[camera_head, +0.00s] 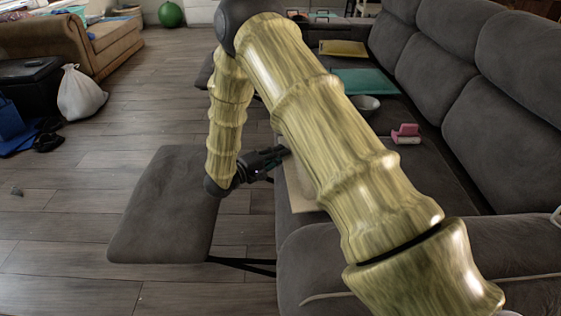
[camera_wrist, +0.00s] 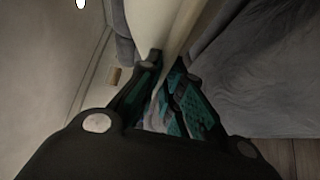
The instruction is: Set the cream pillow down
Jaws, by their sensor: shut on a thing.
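The cream pillow (camera_head: 302,198) shows in the head view by the near part of the grey sofa, mostly hidden behind my arm. My gripper (camera_head: 281,155) is at its left side and shut on it. In the wrist view the pillow (camera_wrist: 154,25) rises as a pale, narrow shape from between the fingers of my gripper (camera_wrist: 168,78). The head view does not clearly show whether the pillow touches the seat.
On the grey sofa (camera_head: 455,175) are a yellow cushion (camera_head: 343,48), a teal cushion (camera_head: 352,82), a grey bowl (camera_head: 365,105) and a pink object (camera_head: 406,131). A raised grey footrest (camera_head: 160,210) extends at left.

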